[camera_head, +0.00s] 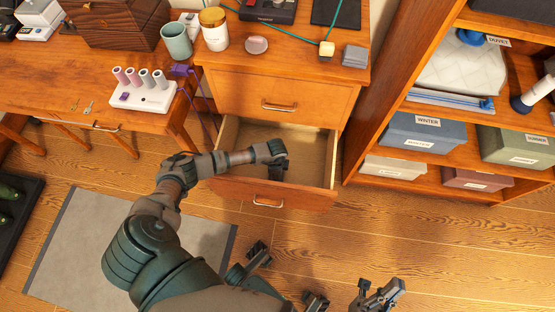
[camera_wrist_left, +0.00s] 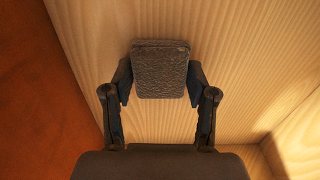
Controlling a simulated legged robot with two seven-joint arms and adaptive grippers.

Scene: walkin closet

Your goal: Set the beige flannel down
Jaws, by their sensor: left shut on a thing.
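My left gripper (camera_head: 279,163) reaches down into the open lower drawer (camera_head: 268,196) of the wooden cabinet. In the left wrist view the left gripper (camera_wrist_left: 160,85) is shut on a folded, textured cloth, the flannel (camera_wrist_left: 161,66), which looks dark grey-brown in the shade, not clearly beige. The pale wood of the drawer lies behind it; I cannot tell whether the flannel touches it. In the head view the gripper mostly hides the flannel. My right gripper (camera_head: 340,294) is at the bottom edge, partly cut off, with fingers apart and empty.
The closed upper drawer (camera_head: 285,100) is above the open one. Shelves with labelled boxes (camera_head: 425,132) stand close on the right. The drawer's right part looks empty.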

